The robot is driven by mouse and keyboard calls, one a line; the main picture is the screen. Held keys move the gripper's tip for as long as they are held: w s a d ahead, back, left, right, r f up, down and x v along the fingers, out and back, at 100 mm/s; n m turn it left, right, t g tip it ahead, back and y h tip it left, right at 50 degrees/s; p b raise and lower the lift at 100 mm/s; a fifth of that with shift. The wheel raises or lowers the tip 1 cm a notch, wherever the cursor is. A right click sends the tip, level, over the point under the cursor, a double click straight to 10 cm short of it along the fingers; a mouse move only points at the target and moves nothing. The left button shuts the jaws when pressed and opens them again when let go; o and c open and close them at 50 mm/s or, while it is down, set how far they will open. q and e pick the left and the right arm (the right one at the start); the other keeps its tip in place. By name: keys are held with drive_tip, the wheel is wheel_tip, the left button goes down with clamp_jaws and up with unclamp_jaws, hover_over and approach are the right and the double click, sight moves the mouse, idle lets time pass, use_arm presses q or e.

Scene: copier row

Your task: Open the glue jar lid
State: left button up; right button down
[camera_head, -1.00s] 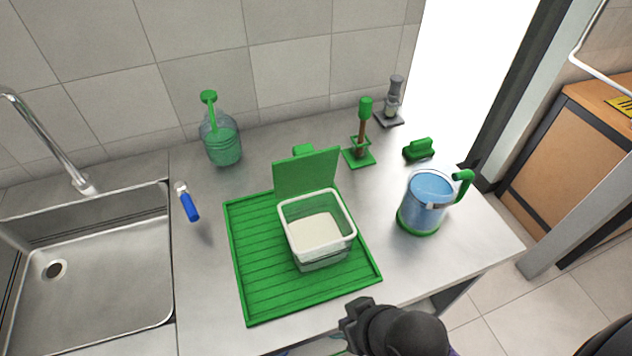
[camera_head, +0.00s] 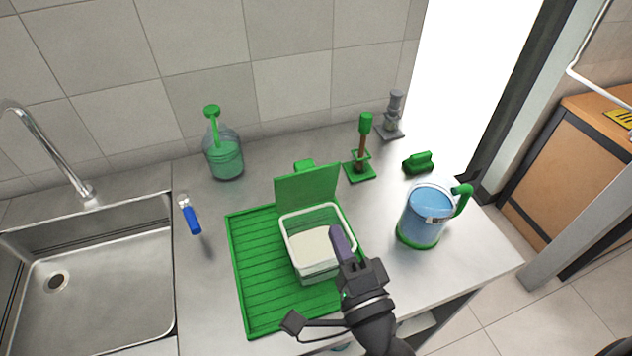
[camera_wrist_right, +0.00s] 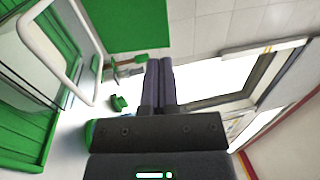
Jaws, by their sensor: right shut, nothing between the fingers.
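The glue jar is a clear square tub with a white rim (camera_head: 290,240) and whitish contents, on a green ribbed mat (camera_head: 250,290). Its green lid (camera_head: 307,187) stands raised, tilted up at the tub's back edge. In the right wrist view the tub's white rim (camera_wrist_right: 38,45) shows at upper left, with the green lid (camera_wrist_right: 125,22) beside it. My right gripper (camera_head: 338,232) is shut and empty, its fingers over the tub's right rim in the head view; I cannot tell whether they touch. They also show in the wrist view (camera_wrist_right: 158,80). My left gripper is not in view.
A blue-filled pitcher (camera_head: 424,215) stands to the right. A blue-handled tool (camera_head: 191,217) lies left, near the sink (camera_head: 100,270).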

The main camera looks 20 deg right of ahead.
sight(310, 174)
drive_tip(key=w, duration=0.2)
drive_tip(key=w+r, duration=0.1)
drive_tip(key=w, duration=0.2)
drive_tip(key=w+p, duration=0.1)
drive_tip(key=w, duration=0.2)
drive_tip(key=shift+a+r, duration=0.25)
drive_tip(key=shift+r, duration=0.05)
drive_tip(key=shift+w, duration=0.65)
drive_tip(key=shift+r, duration=0.1)
drive_tip(key=w+r+g+p, duration=0.1)
drive_tip(key=w+p, duration=0.1)
drive_tip(key=p, duration=0.3)
drive_tip(key=shift+a, duration=0.1)
drive_tip(key=shift+w+f, duration=0.15)
drive_tip(key=shift+w, duration=0.1)
drive_tip(key=shift+s, duration=0.1)
